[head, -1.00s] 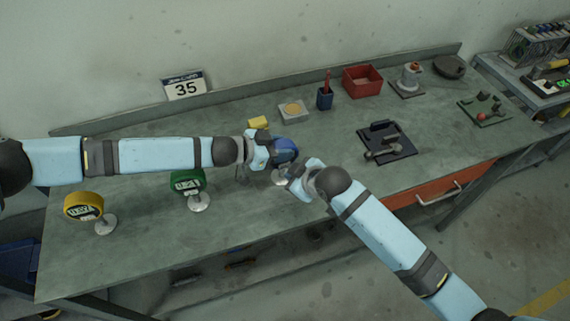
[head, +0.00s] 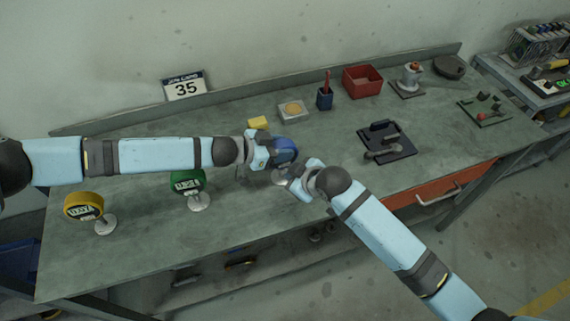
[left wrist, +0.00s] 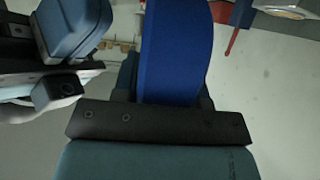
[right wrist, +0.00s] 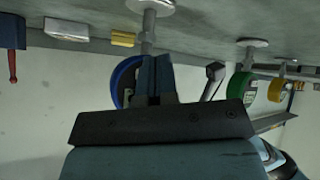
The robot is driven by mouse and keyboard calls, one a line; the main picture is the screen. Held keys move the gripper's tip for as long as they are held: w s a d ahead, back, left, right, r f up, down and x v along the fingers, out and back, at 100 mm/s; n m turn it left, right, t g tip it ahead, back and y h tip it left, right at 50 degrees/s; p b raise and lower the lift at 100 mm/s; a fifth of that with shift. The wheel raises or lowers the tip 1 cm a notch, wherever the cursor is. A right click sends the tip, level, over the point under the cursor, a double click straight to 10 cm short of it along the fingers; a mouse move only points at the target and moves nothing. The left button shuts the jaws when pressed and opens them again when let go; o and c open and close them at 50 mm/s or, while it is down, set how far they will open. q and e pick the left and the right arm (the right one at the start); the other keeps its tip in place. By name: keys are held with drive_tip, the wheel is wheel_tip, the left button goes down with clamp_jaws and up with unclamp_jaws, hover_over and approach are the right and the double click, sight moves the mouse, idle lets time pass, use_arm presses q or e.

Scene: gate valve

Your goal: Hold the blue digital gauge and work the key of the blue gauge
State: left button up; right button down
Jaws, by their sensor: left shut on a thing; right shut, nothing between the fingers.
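The blue gauge (head: 287,148) stands on a stem with a round pale base near the middle of the bench. My left gripper (head: 274,152) is shut on the blue gauge from the left; the blue body fills the space between its fingers in the left wrist view (left wrist: 175,50). My right gripper (head: 297,178) is just to the right of and in front of the gauge, shut and empty. In the right wrist view its closed fingertips (right wrist: 155,76) overlap the gauge's rim (right wrist: 123,80); I cannot tell whether they touch.
A green gauge (head: 187,182) and a yellow gauge (head: 84,206) stand to the left on the bench. A black tray (head: 388,142) lies right.

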drive_tip(key=shift+w, duration=0.15)
idle(0.3)
drive_tip(key=shift+w+a, duration=0.2)
drive_tip(key=shift+w, duration=0.05)
drive_tip(key=shift+w+a, duration=0.1)
drive_tip(key=shift+w, duration=0.25)
idle(0.5)
drive_tip(key=shift+s, duration=0.2)
drive_tip(key=shift+s+d, duration=0.3)
drive_tip(key=shift+s, duration=0.25)
drive_tip(key=shift+s+d, duration=0.3)
drive_tip(key=shift+s, duration=0.5)
drive_tip(key=shift+s+d, duration=0.35)
drive_tip(key=shift+s, duration=0.4)
drive_tip(key=shift+s+d, duration=0.3)
drive_tip(key=shift+s, duration=0.5)
